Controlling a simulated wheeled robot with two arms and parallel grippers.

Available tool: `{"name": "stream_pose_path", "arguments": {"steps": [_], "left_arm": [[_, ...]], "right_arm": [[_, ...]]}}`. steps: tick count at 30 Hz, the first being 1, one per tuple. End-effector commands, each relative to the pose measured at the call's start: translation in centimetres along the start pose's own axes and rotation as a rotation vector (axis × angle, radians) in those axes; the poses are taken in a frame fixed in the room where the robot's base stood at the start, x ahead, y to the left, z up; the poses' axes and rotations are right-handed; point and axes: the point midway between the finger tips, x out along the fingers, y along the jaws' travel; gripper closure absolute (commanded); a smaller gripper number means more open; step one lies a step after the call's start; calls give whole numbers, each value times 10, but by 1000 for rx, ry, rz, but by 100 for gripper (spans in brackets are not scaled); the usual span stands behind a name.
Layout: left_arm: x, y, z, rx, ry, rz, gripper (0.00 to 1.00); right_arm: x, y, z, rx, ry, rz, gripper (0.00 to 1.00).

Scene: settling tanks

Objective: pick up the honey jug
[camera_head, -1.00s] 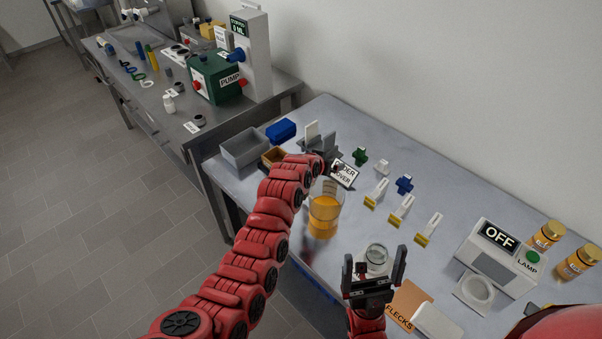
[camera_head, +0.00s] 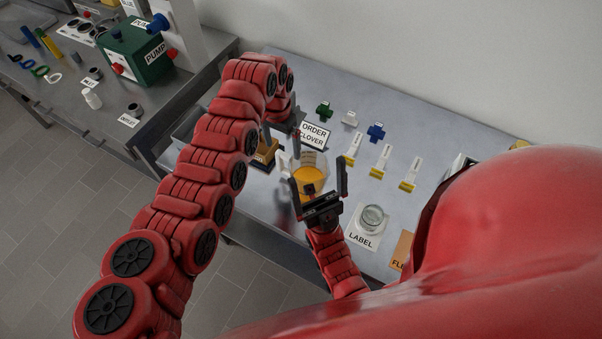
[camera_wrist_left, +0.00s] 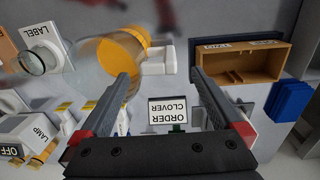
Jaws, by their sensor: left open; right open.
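The honey jug (camera_head: 311,178) is a clear vessel with amber honey, on the grey bench. It also shows, blurred, in the left wrist view (camera_wrist_left: 120,58), beyond and left of the left gripper's fingers. My right gripper (camera_head: 319,172) is open. In the head view its two fingers stand on either side of the jug, which shows between them; I cannot tell whether they touch it. My left gripper (camera_wrist_left: 168,88) is open and empty, past the jug by the ORDER CLOVER sign (camera_head: 314,133). The sign shows upside down between its fingers in the left wrist view (camera_wrist_left: 171,110).
A brown open tray (camera_wrist_left: 258,62) lies near the left gripper. A glass jar (camera_head: 373,216) stands by the LABEL card (camera_head: 361,241), right of the jug. Yellow-and-white clips (camera_head: 380,160) and small coloured pieces (camera_head: 376,132) sit behind. A second bench (camera_head: 60,100) is at left.

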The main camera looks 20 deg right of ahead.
Motion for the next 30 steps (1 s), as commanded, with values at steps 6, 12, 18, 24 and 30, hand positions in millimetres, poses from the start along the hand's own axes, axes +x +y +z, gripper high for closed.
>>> {"name": "stream_pose_path", "arguments": {"steps": [6, 12, 18, 24, 30], "left_arm": [[43, -1, -1, 0, 1, -1, 0], [59, -1, -1, 0, 3, -2, 0], [95, 0, -1, 1, 3, -2, 0], [103, -1, -2, -1, 6, -3, 0], [102, -1, -2, -1, 6, -2, 14]], "right_arm": [[-15, -1, 3, 0, 0, 0, 0], [-23, -1, 4, 0, 0, 0, 0], [-44, -2, 8, 0, 0, 0, 0], [-47, -2, 8, 0, 0, 0, 0], [-46, -2, 8, 0, 0, 0, 0]]}}
